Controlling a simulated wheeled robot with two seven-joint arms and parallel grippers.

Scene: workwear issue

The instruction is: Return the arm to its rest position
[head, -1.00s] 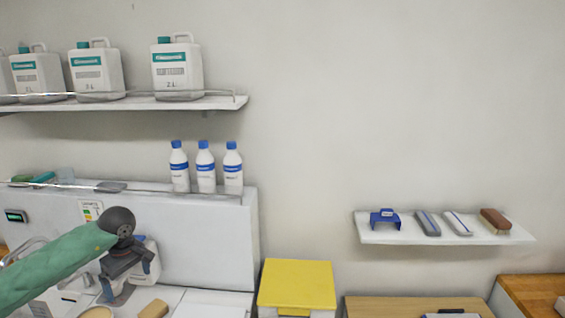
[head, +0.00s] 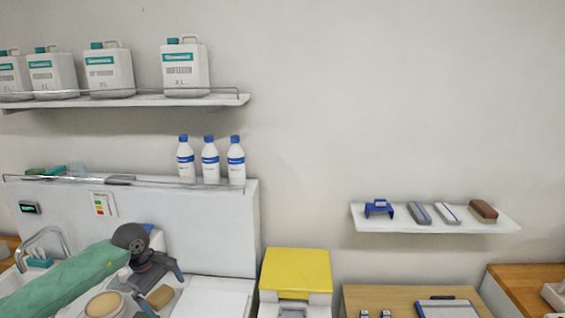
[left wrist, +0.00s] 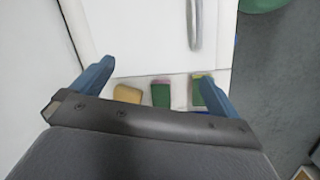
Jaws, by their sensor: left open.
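My left arm, in a green sleeve (head: 65,285), reaches in from the lower left of the head view. Its gripper (head: 157,282) points down, open, over the white worktop by the sink. A tan sponge (head: 160,297) shows beside the fingers, and a round tan pad (head: 104,305) lies to their left. In the left wrist view the gripper (left wrist: 158,72) has its two blue fingers wide apart with nothing between them. Beyond the fingers lie a yellow sponge (left wrist: 127,94) and green sponges (left wrist: 160,95). My right gripper is not in view.
A white back panel (head: 215,235) stands behind the gripper, with three bottles (head: 210,160) on top. A faucet (head: 45,238) is at the left. A yellow-lidded bin (head: 296,270) stands to the right. A wall shelf (head: 435,222) holds brushes. Open wall lies between.

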